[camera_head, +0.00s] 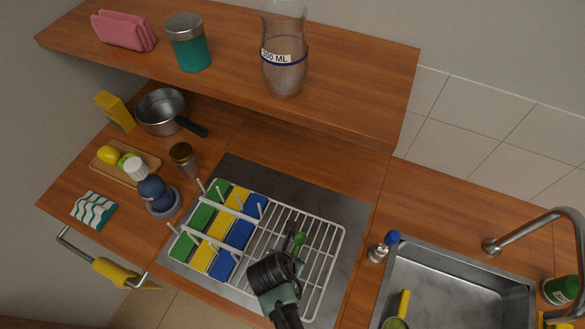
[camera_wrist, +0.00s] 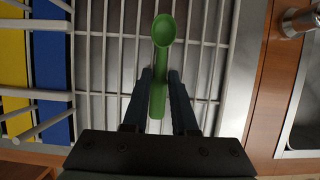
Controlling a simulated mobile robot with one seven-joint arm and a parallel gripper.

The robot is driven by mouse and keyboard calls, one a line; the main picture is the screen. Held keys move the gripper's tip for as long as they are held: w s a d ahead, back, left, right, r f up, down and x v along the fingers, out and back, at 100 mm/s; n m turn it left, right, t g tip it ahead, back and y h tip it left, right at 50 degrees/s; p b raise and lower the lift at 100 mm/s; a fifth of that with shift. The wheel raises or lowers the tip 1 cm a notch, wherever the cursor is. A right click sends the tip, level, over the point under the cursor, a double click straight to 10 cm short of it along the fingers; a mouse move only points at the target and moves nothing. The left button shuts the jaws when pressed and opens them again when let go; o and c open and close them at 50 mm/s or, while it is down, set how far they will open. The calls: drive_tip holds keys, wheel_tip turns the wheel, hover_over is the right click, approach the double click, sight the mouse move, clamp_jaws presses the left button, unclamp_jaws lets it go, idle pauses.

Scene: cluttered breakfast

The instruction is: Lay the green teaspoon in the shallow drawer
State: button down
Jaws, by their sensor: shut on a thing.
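My gripper (camera_head: 293,256) is over the right, empty part of the white wire rack. In the wrist view my gripper (camera_wrist: 160,80) is shut on the handle of the green teaspoon (camera_wrist: 163,32), whose bowl points away from my palm. The teaspoon (camera_head: 299,240) also shows as a small green shape in the head view. I cannot tell whether it touches the wires. No open drawer shows in either view. A bar handle (camera_head: 70,245) with a yellow cloth (camera_head: 112,272) is on the counter's front at the left.
The wire rack (camera_head: 338,250) holds green, yellow and blue panels (camera_head: 207,252) between upright prongs at its left. A blue-capped bottle (camera_head: 384,247) stands between rack and sink (camera_head: 455,285). A jar (camera_head: 184,158) and pan (camera_head: 160,110) stand behind left, under the shelf (camera_head: 345,105).

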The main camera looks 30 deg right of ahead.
drive_tip(key=shift+r+p, duration=2.55)
drive_tip(key=shift+p, duration=0.25)
